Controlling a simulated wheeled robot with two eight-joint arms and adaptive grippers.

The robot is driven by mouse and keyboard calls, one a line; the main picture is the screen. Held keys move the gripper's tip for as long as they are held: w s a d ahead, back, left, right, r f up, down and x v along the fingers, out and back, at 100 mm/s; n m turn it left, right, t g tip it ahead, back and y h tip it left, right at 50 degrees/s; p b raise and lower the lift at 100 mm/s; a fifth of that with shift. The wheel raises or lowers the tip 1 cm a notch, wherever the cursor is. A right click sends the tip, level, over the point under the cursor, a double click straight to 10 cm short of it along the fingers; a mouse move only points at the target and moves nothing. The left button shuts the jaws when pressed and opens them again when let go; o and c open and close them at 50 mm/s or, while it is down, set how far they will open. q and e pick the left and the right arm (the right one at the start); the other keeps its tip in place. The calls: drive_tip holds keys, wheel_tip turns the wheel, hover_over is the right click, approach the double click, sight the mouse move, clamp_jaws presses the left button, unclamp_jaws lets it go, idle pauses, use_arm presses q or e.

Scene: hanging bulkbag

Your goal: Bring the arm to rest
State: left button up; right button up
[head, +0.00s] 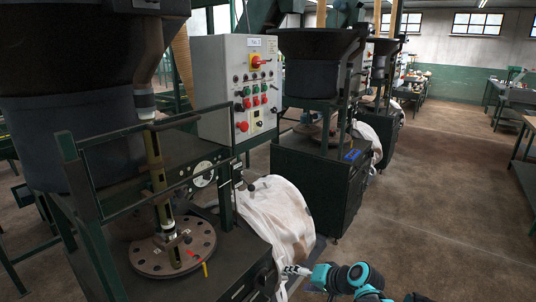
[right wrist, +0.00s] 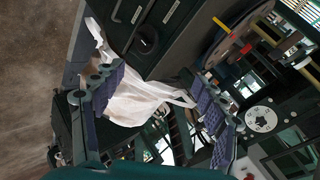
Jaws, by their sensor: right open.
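My right gripper (head: 296,270) is low in the head view, at the end of the teal and grey right arm, close by the lower edge of the white bulk bag (head: 278,215). The bag hangs on the side of the dark green machine (head: 215,262). In the right wrist view, my right gripper's two fingers (right wrist: 160,103) stand wide apart with blue ridged pads. The white bag (right wrist: 135,100) shows between and beyond them, and I cannot tell whether a finger touches it. My left gripper is in neither view.
A round plate with holes (head: 173,250) sits on the near machine. A grey control panel (head: 228,85) with red and green buttons stands behind. More green machines (head: 318,165) line up further back. Brown floor (head: 430,210) is open to the right, with benches (head: 526,180) at the far right.

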drive_tip(key=s+d+r+n+h, duration=0.1)
drive_tip(key=s+d+h, duration=0.2)
drive_tip(key=s, duration=0.9)
drive_tip(key=s+d+r+n+h, duration=0.1)
drive_tip(key=s+d+h, duration=0.3)
drive_tip(key=s, duration=0.8)
drive_tip(key=shift+s+d+n, duration=0.15)
drive_tip(key=shift+d+n, duration=0.65)
drive_tip(key=shift+d, duration=0.1)
idle(1.2)
